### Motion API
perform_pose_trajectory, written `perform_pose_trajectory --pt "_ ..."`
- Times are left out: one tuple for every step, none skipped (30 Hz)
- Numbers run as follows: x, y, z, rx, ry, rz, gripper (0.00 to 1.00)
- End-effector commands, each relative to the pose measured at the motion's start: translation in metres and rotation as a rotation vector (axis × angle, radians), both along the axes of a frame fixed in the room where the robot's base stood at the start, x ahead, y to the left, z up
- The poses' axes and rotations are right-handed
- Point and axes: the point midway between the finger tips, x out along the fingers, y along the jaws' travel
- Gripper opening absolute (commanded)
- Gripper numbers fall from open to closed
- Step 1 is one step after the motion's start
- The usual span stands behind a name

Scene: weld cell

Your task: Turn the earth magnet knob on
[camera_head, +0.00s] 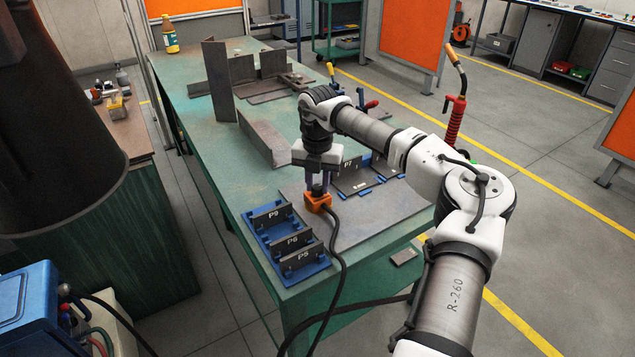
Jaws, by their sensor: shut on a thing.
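The earth magnet (318,203) is a small orange block on the grey plate (365,217) at the near end of the green table. A black cable runs from it down over the table's edge. My gripper (318,189) points straight down on top of the magnet. Its fingers are shut on the dark knob on the magnet's top. The fingers mostly hide the knob, so I cannot tell which way it is turned.
A blue rack (290,267) with plates marked P9, P6 and P5 stands close left of the magnet. A plate marked P7 (352,176) stands behind it in blue holders. A rusty steel plate (262,138) lies beyond. A red-handled torch (455,120) stands at the right.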

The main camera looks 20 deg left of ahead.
Motion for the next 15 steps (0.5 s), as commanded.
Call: perform_pose_trajectory --pt "0.0003 -0.0003 0.0006 0.000 -0.001 -0.001 0.03" --pt "0.0003 -0.0002 0.0007 0.000 -0.001 0.000 0.03" --pt "0.0003 -0.0002 0.0006 0.000 -0.001 0.000 0.03" --pt "0.0003 -0.0003 0.0007 0.000 -0.001 0.000 0.03" --pt "0.0003 -0.0003 0.0006 0.000 -0.001 0.000 0.03" --pt "0.0002 -0.0003 0.0006 0.000 -0.001 0.000 0.03" --pt "0.0002 -0.0003 0.0006 0.000 -0.001 0.000 0.03" --pt "0.0002 -0.0003 0.0006 0.000 -0.001 0.001 0.29" --pt "0.0002 -0.0003 0.0006 0.000 -0.001 0.001 0.35" --pt "0.0002 -0.0003 0.0006 0.000 -0.001 0.001 0.38" --pt "0.0002 -0.0003 0.0005 0.000 -0.001 0.001 0.42" --pt "0.0002 -0.0003 0.0005 0.000 -0.001 0.001 0.48" --pt "0.0002 -0.0003 0.0004 0.000 -0.001 0.001 0.48" --pt "0.0002 -0.0003 0.0004 0.000 0.000 0.001 0.48" --pt "0.0001 -0.0002 0.0003 0.000 0.000 0.001 0.48"
